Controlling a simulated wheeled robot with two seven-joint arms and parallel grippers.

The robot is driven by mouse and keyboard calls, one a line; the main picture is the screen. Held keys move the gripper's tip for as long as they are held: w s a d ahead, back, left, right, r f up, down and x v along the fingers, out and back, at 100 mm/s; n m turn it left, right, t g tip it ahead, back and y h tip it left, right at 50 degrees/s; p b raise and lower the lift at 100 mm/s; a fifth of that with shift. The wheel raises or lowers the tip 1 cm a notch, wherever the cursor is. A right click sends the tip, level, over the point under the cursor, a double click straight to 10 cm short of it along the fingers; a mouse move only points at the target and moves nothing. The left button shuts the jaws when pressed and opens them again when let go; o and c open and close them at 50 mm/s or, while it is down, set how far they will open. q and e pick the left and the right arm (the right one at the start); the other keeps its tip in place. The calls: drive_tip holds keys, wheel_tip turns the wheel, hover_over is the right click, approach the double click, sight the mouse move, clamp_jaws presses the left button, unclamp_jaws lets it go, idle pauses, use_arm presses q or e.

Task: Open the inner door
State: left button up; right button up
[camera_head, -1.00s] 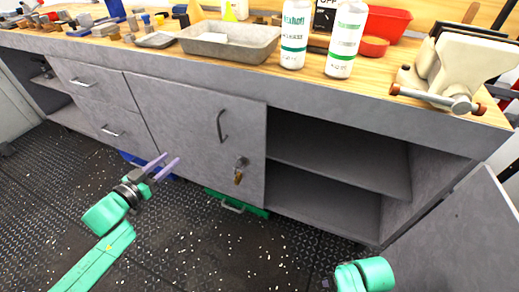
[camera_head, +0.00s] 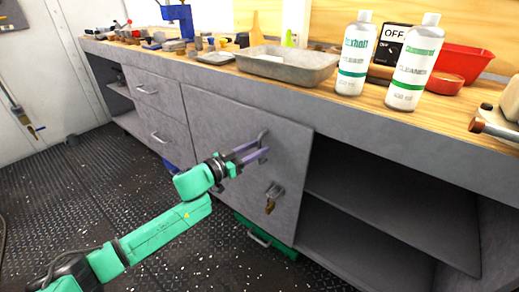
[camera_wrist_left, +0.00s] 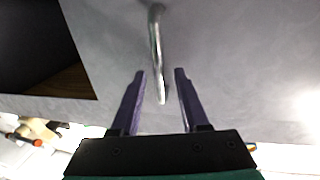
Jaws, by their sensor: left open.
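The inner door (camera_head: 225,126) is a grey cabinet panel under the workbench, and it looks shut. It also shows in the left wrist view (camera_wrist_left: 245,60). Its bar handle (camera_head: 264,140) is near the door's upper right. My left gripper (camera_head: 263,147) is open at the handle. In the left wrist view, the metal handle (camera_wrist_left: 156,40) runs down between the two purple fingers (camera_wrist_left: 160,72), with a gap on each side. My right gripper is not in view.
Right of the door is an open shelf bay (camera_head: 390,205). Drawers (camera_head: 155,110) are to the left. A green case (camera_head: 262,240) lies on the floor under the door. Bottles (camera_head: 412,70) and a metal tray (camera_head: 290,68) stand on the bench above. The dark floor in front is clear.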

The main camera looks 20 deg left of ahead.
use_arm(q)
drive_tip(key=shift+w+d, duration=0.4)
drive_tip(key=shift+w, duration=0.2)
clamp_jaws()
idle(1.0)
